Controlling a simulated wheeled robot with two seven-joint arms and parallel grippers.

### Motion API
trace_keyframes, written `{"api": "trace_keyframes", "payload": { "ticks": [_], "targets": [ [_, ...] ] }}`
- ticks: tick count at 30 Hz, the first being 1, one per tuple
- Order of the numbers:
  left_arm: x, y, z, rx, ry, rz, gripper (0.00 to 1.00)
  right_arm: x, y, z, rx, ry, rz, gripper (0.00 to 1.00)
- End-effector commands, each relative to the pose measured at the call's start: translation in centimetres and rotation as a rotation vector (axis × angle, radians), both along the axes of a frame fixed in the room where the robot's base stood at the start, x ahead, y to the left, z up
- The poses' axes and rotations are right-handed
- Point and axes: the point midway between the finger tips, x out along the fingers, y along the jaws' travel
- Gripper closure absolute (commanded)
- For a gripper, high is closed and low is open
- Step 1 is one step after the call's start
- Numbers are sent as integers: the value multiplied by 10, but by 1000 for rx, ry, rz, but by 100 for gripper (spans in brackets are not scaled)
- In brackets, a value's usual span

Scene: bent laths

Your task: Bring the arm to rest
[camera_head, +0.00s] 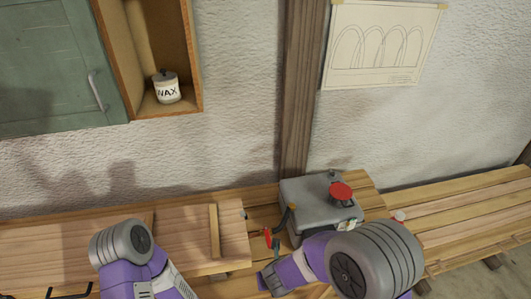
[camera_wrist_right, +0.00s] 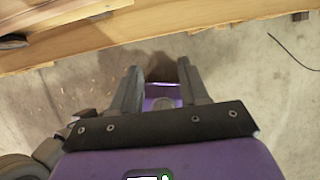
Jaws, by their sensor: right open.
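My right gripper (camera_wrist_right: 159,72) shows in the right wrist view with its two dark fingers apart and nothing between them. It hangs over the concrete floor, beside a wooden edge. A purple part, partly hidden behind the fingers, looks like my own body. In the head view my right arm (camera_head: 375,262) reaches over the front of the bench, and I cannot make out its gripper there. My left arm (camera_head: 132,250) is bent at the lower left, and its gripper is out of view.
A wooden workbench (camera_head: 185,228) runs along the wall. A grey metal box (camera_head: 305,200) with a red knob (camera_head: 341,192) stands on it, close to my right arm. A wax jar (camera_head: 167,88) sits in a wall niche. Slatted planks (camera_head: 470,215) lie at right. Bare floor (camera_wrist_right: 250,70) shows below.

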Motion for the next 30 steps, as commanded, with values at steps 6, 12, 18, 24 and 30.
{"api": "trace_keyframes", "payload": {
  "ticks": [6,12,18,24,30],
  "targets": [
    [-1,0,-26,0,1,0,57,-6,-24,-53,-133,22,292,55],
    [0,0,-51,0,0,0,57,-15,-45,-103,-250,43,627,55],
    [-1,0,-90,0,1,0,57,-38,-70,-181,-359,57,1146,55],
    [-1,0,-140,0,1,0,57,-78,-86,-270,-414,-49,1837,55],
    [-1,0,-173,0,1,0,57,-112,-83,-324,-437,-292,2350,55]
  ]
}}
